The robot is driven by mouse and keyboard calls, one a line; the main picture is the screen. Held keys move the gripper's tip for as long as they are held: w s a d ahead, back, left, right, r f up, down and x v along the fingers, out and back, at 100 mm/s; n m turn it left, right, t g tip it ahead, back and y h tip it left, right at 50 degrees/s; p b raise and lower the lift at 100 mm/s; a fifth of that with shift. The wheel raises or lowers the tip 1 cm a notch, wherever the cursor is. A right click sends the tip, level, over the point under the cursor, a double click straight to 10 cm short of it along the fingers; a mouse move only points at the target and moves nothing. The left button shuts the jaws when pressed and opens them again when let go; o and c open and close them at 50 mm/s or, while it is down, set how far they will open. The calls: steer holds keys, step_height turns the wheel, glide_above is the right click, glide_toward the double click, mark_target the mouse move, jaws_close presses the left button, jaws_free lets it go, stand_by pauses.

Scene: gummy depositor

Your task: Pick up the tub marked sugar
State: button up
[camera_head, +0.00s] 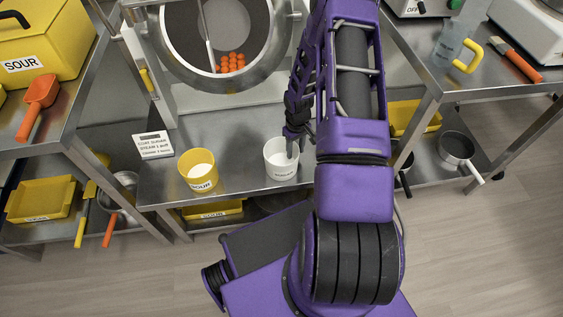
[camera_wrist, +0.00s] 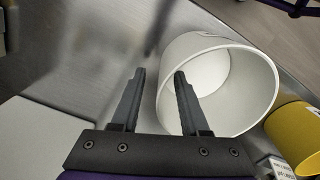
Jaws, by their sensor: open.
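The sugar tub (camera_head: 281,161) is white with a small label on its front and stands upright on the metal table below the round drum. In the wrist view the white tub (camera_wrist: 262,92) is seen from above, open at the top, with pale contents or a pale floor inside. My gripper (camera_head: 293,142) is at the tub's right rear rim. In the wrist view my gripper (camera_wrist: 158,75) is open, with its right finger over the tub's opening and its left finger outside the wall. Whether either finger touches the wall I cannot tell.
A yellow tub marked sour (camera_head: 199,178) stands to the left on the same table and also shows in the wrist view (camera_wrist: 296,138). The drum (camera_head: 218,45) with orange pieces rises behind. The table between the tubs is clear.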

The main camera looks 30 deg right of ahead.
steer(key=shift+f, duration=0.6)
jaws_close()
stand_by(1.0)
